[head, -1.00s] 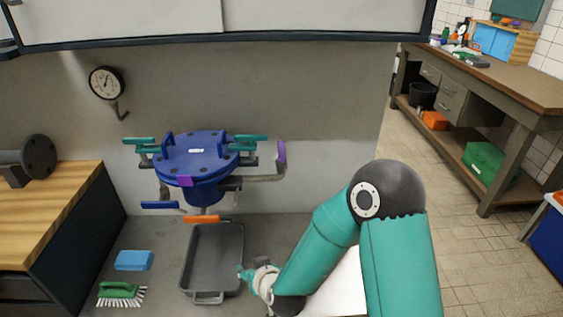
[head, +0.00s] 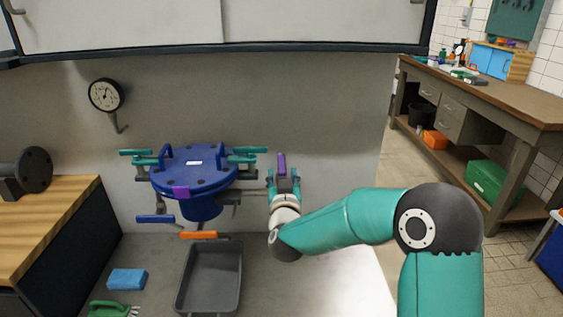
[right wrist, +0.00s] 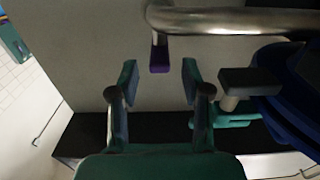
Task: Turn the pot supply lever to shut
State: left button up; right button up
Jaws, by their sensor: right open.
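The blue lidded pot (head: 194,172) is fixed in front of the grey wall. A purple lever (head: 282,163) stands upright at the right end of its side pipe; a blue lever (head: 156,219) and an orange lever (head: 199,235) are lower down. I cannot tell by marking which is the supply lever. My right gripper (head: 283,181) is open at the purple lever. In the right wrist view the purple lever's end (right wrist: 160,60) lies between and just beyond the open fingertips (right wrist: 158,78), apparently not gripped. My left gripper is not seen.
Teal clamps (head: 246,152) stick out from the pot's lid, close left of my right gripper. A grey tray (head: 236,285) lies below, with a blue sponge (head: 127,279) and green brush (head: 108,309) beside it. A gauge (head: 105,95) is on the wall.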

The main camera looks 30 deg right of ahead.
aim_at(281, 163)
jog(key=p+x, duration=0.1)
jog(key=x, duration=0.5)
jog(key=shift+w+d, duration=0.15)
jog(key=shift+w, duration=0.1)
grip_shut()
